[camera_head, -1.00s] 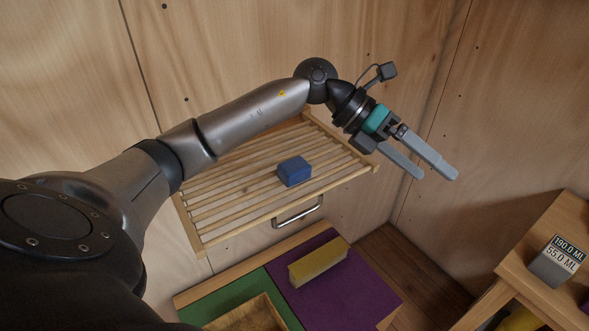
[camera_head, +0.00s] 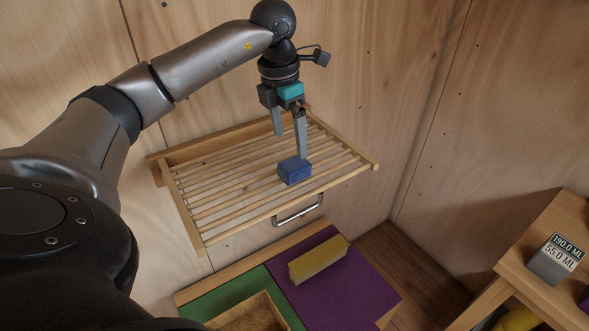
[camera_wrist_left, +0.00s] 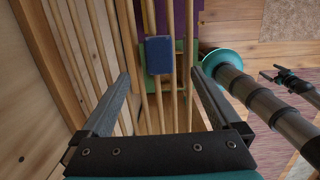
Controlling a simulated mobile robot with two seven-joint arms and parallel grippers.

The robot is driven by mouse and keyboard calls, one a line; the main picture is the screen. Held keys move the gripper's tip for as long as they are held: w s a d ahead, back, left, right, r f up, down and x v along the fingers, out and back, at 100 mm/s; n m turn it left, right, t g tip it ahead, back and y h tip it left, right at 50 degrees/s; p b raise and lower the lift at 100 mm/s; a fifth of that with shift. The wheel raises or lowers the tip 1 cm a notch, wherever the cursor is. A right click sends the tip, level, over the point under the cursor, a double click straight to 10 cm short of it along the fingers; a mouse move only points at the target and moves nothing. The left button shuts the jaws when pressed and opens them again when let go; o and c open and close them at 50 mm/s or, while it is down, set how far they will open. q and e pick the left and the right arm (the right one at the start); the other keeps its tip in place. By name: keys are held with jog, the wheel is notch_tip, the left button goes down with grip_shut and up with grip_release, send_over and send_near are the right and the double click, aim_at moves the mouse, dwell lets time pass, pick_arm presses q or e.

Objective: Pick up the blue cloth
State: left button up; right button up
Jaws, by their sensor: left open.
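The blue cloth (camera_head: 295,171) is a small folded block lying on the slatted wooden rack (camera_head: 190,221), near its front right part. My left gripper (camera_head: 290,147) points down above the rack, open and empty, with its fingertips above or behind the cloth. One finger overlaps the cloth's top edge in the head view; I cannot tell whether it touches. In the left wrist view the cloth (camera_wrist_left: 158,54) lies ahead, between the two open fingers (camera_wrist_left: 160,75) and beyond their tips.
A metal handle (camera_head: 297,210) sits below the rack's front edge. Beneath lie a purple mat (camera_head: 350,290), a yellow block (camera_head: 318,262), a green mat (camera_head: 225,297) and a wooden tray (camera_head: 262,300). A wooden shelf (camera_head: 540,230) with a labelled grey block (camera_head: 556,262) stands right.

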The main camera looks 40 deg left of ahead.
aim_at(294, 163)
pick_arm(q)
jog(key=f, duration=0.3)
jog(key=w+f, duration=0.1)
jog(key=f, duration=0.4)
jog(key=shift+w+d+f+p, duration=0.1)
jog(key=shift+w+f+p, duration=0.1)
jog(key=shift+f+p, duration=0.2)
jog(key=shift+r, duration=0.1)
jog(key=shift+c, duration=0.3)
grip_shut()
jog(key=shift+r, duration=0.15)
